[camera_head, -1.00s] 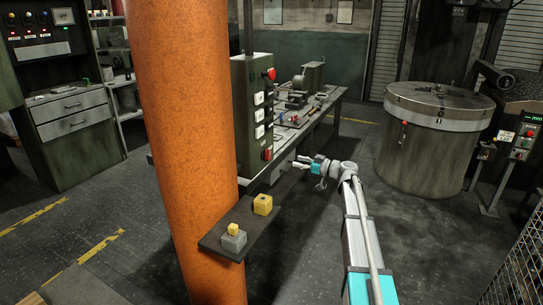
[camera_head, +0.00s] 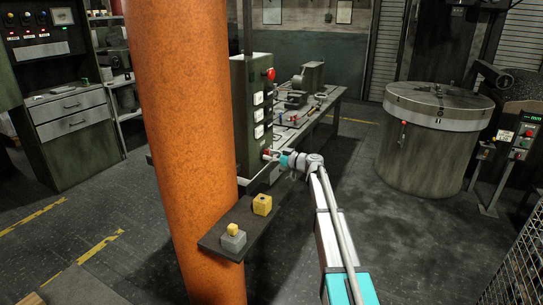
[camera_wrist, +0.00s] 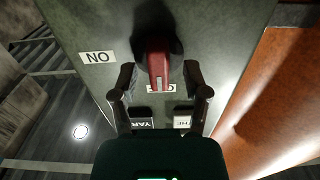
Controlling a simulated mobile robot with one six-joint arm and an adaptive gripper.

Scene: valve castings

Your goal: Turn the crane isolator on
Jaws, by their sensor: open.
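The crane isolator is a red handle (camera_wrist: 157,66) on a dark round base, on the face of a grey-green box (camera_head: 246,112). In the wrist view it points down the picture, over a partly hidden white label (camera_wrist: 170,88). An upside-down "ON" label (camera_wrist: 97,57) is to its left. My gripper (camera_wrist: 159,74) is open, with one finger on each side of the handle and visible gaps between. In the head view my gripper (camera_head: 273,156) is at the lower part of the box and hides most of the handle.
An orange column (camera_head: 185,130) stands close beside the box. A dark shelf (camera_head: 215,242) on it bears a grey-and-yellow block and a yellow block. A red button (camera_head: 271,74) and several white switches are higher on the box. A workbench (camera_head: 335,100) stands behind.

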